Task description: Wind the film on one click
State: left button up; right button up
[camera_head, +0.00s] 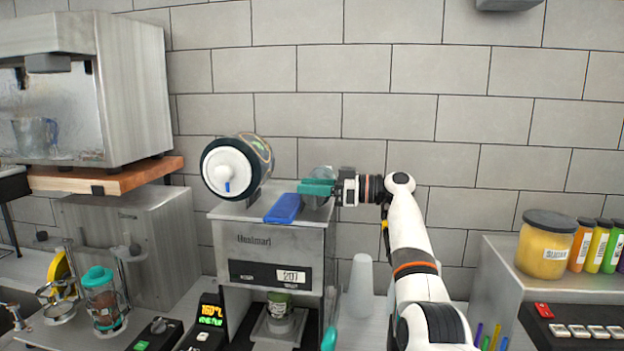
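The cup sealer (262,238) stands in the middle, with a display reading 207. On its top left is the film roll (262,152), with a white round hub (226,172) carrying a short blue mark. My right gripper (316,187) reaches in from the right at the sealer's top right, its teal fingers pointing left. A grey rounded part (321,172) shows just behind and above the fingers, and they partly hide it. I cannot tell whether the fingers touch or grip it. A blue flat piece (283,208) lies left of the fingertips. My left gripper is not in view.
A cup (278,305) sits in the sealer's lower opening. A teal handle-like end (329,339) stands at its lower right. White cup stacks (361,287) are right of the sealer. A yellow jar (546,247) stands on the right unit. A tiled wall is close behind.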

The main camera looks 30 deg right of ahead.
jog(key=shift+d, duration=0.1)
jog(key=shift+c, duration=1.4)
jog(key=shift+w+f, duration=0.15)
jog(key=c, duration=0.5)
jog(key=shift+f, duration=0.3)
jog(key=o, duration=0.8)
jog(key=shift+c, duration=0.2)
jog(key=shift+s+a+r, duration=0.2)
jog(key=shift+s+r, duration=0.05)
jog(key=shift+r, duration=0.15)
jog(key=shift+w+d, duration=0.1)
jog(key=shift+d, duration=0.1)
